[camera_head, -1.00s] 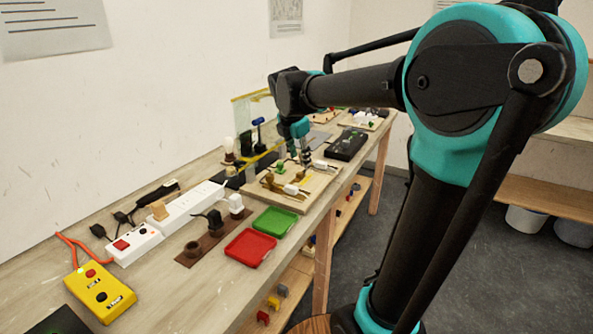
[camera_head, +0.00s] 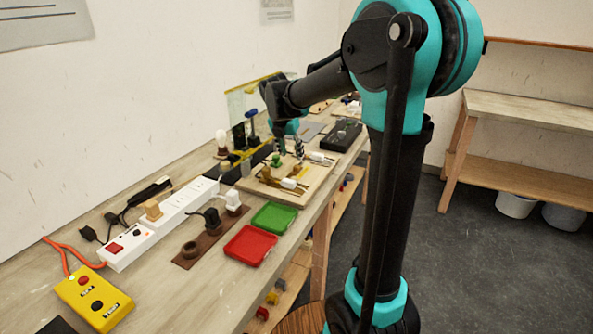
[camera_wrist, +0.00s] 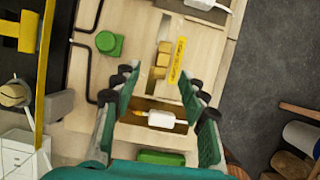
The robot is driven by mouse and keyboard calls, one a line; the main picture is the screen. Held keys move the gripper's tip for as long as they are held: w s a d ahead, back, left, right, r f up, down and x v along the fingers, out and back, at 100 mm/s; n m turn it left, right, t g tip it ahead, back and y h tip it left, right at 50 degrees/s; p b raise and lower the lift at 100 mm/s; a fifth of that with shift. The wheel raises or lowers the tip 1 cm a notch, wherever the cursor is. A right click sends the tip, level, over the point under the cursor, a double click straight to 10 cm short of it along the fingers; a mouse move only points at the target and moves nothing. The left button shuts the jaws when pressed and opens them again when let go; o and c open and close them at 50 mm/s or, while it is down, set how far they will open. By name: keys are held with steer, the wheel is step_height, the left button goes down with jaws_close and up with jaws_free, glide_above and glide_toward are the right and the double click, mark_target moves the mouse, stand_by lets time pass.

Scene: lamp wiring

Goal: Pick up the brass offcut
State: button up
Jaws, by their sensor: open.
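Several small brass-coloured blocks (camera_wrist: 162,60) sit in a row on the light wooden board (camera_wrist: 140,20), beside a yellow strip (camera_wrist: 177,60). I cannot tell which piece, if any of these, is the brass offcut. My gripper (camera_wrist: 158,80) is open and empty, its two green-lined fingers spread over the board, with the blocks just beyond the fingertips. A white connector (camera_wrist: 160,118) shows between the fingers, below them. In the head view my gripper (camera_head: 298,148) hangs over the far part of the board (camera_head: 262,190), partly hiding its small parts.
A green block (camera_wrist: 110,45) and black wire hooks are left of the fingers. Green (camera_head: 275,217) and red (camera_head: 250,246) trays lie near the bench front. A white power strip (camera_head: 160,228), yellow control box (camera_head: 93,298) and black box (camera_head: 340,133) stand on the bench.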

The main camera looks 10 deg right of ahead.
mark_target(296, 166)
steer(key=shift+s+d+x, duration=0.1)
steer(key=shift+s+x, duration=0.05)
steer(key=shift+x, duration=1.4)
steer(key=shift+s+d+x, duration=0.1)
steer(key=shift+x, duration=1.5)
jaws_close()
